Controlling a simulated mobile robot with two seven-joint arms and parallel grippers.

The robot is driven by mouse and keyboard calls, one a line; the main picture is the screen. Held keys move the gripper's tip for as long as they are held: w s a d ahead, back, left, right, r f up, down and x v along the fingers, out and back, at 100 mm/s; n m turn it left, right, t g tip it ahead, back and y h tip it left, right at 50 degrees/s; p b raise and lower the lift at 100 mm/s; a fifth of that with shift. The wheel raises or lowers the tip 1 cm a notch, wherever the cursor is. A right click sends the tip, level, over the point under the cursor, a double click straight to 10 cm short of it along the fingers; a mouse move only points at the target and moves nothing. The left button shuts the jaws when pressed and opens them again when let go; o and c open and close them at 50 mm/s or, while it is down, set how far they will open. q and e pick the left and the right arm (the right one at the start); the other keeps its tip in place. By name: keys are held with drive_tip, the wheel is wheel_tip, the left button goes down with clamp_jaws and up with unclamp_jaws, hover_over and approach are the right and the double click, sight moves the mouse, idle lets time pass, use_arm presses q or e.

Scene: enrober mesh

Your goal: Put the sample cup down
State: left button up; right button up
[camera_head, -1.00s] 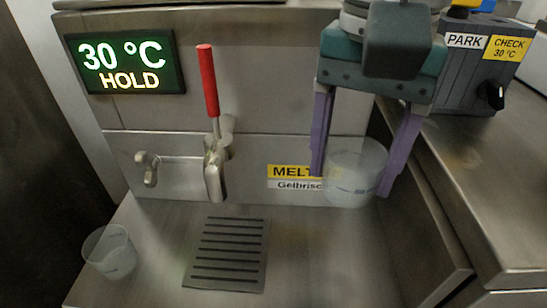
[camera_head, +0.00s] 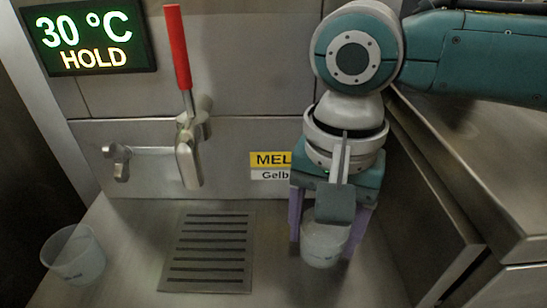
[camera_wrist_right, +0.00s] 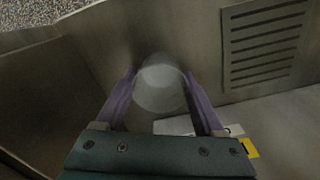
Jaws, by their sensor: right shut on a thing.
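A translucent sample cup (camera_head: 322,246) is held upright between the purple fingers of my right gripper (camera_head: 328,232). It is low over the steel counter, right of the drain grille; I cannot tell if its base touches the counter. In the right wrist view, the cup (camera_wrist_right: 160,86) sits between both fingertips of the right gripper (camera_wrist_right: 160,88), which is shut on it. A second translucent cup (camera_head: 74,258) stands on the counter at the left. My left gripper is not in view.
The slotted drain grille (camera_head: 208,252) lies in the counter below the red-handled tap (camera_head: 184,110). A display (camera_head: 90,38) reads 30 °C HOLD. A raised steel edge (camera_head: 440,190) bounds the right side. Bare counter lies in front of the held cup.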

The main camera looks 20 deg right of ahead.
drive_tip(key=shift+f, duration=0.1)
drive_tip(key=o, duration=1.3)
